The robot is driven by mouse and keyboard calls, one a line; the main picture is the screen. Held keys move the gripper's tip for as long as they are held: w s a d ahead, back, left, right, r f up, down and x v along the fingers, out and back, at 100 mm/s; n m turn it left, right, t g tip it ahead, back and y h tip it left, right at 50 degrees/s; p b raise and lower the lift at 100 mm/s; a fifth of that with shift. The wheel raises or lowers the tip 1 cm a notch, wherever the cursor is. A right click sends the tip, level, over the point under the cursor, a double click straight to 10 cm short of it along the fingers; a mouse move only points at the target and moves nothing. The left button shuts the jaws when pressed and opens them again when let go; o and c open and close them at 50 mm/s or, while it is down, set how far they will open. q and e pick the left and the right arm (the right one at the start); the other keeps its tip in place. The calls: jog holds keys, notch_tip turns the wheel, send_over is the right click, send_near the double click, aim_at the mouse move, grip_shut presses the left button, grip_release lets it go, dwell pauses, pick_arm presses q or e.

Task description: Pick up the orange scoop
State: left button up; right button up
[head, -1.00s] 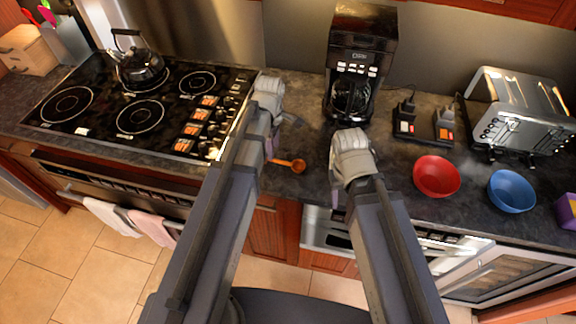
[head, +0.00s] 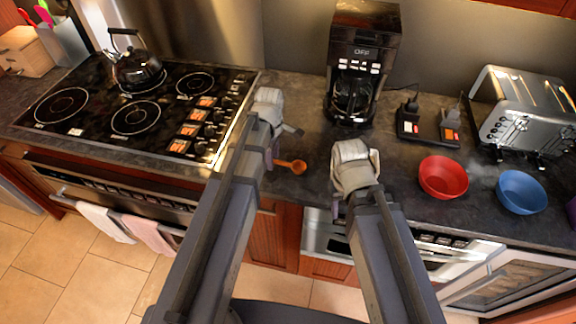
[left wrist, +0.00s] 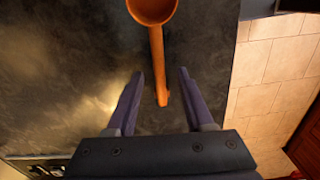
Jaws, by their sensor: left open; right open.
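The orange scoop (head: 296,166) lies on the dark counter between my two arms, near the counter's front edge. In the left wrist view its bowl (left wrist: 153,9) is at the top, partly cut off, and its handle (left wrist: 158,65) points down toward my gripper. My left gripper (left wrist: 160,75) is open, with its two purple fingers on either side of the handle's end; I cannot tell the height between them and the scoop. In the head view the left gripper (head: 280,143) is partly hidden by my arm. My right gripper (head: 342,200) is right of the scoop, open, its fingers mostly hidden.
A black stove (head: 135,108) with a kettle (head: 136,68) is at the left. A coffee maker (head: 357,70) stands behind. A red bowl (head: 443,178), a blue bowl (head: 520,192) and a toaster (head: 525,112) are at the right. The counter around the scoop is clear.

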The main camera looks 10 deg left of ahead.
pick_arm(q)
jog(key=shift+f, duration=0.2)
dwell(0.3)
grip_shut()
dwell(0.5)
